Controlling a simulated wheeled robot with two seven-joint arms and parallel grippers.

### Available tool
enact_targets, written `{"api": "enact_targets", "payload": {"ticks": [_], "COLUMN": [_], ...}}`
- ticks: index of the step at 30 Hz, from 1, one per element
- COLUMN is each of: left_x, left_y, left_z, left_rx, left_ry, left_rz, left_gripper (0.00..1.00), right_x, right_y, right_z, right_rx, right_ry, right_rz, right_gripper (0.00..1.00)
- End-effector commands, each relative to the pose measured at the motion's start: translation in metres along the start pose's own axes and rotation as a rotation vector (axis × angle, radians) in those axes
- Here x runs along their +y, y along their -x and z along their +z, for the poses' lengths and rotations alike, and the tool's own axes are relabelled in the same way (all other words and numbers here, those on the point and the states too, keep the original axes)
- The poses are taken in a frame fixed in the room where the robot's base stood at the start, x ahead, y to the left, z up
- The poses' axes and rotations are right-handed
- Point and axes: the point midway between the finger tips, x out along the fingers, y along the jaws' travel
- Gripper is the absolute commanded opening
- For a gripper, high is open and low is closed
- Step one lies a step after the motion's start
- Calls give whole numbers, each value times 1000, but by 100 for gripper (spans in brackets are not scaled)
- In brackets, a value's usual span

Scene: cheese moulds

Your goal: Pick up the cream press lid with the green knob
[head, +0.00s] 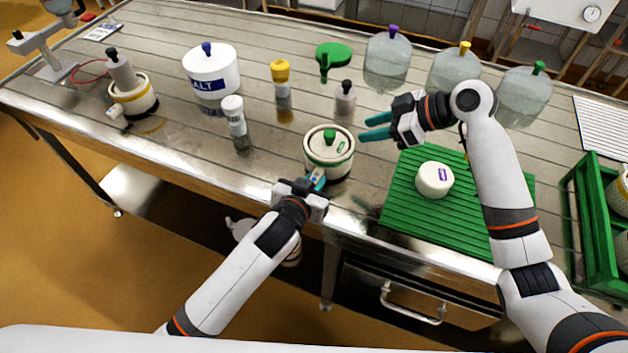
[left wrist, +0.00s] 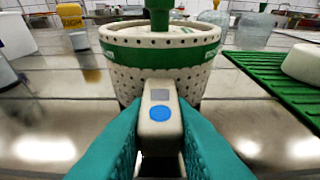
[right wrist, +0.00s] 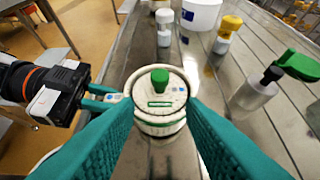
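The cream press lid (head: 318,146) with the green knob (head: 329,135) sits on a cream perforated mould (head: 343,169) with a green band, near the table's front edge. It shows from above in the right wrist view (right wrist: 146,100). My left gripper (head: 316,179) is at the mould's front. In the left wrist view its teal fingers close on both sides of the mould's cream handle (left wrist: 160,97), which has a blue dot. My right gripper (head: 365,128) is open and empty, just right of the lid. In the right wrist view its fingers are wide apart, with the lid between them.
A green ribbed mat (head: 400,205) with a white cheese (head: 434,180) lies to the right. A white shaker (head: 235,118), a yellow-capped jar (head: 282,82) and a black-knobbed grey cylinder (head: 345,98) stand around the mould. Another mould (head: 133,100) is at the far left.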

Motion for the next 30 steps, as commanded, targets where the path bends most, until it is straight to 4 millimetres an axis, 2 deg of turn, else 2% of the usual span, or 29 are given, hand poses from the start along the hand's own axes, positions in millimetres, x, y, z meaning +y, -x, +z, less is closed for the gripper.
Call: {"api": "enact_targets", "payload": {"ticks": [3,6,8,14,21,27,30], "left_x": [0,0,0,0,0,0,0], "left_y": [0,0,0,0,0,0,0], "left_z": [0,0,0,0,0,-1,-1], "left_rx": [0,0,1,1,1,1,1], "left_ry": [0,0,0,0,0,1,1], "left_rz": [0,0,0,-1,0,0,0], "left_gripper": [0,0,0,0,0,0,0], "right_x": [0,1,2,15,27,31,32], "right_y": [0,-1,-2,-11,-10,-2,-1], "right_z": [0,2,6,33,69,87,90], "right_rx": [0,7,25,185,408,473,481], "right_ry": [0,-7,-22,-171,-430,-581,-618], "right_rz": [0,1,3,-20,-227,-413,-461], "right_gripper": [38,50,50,50,50,50,50]}}
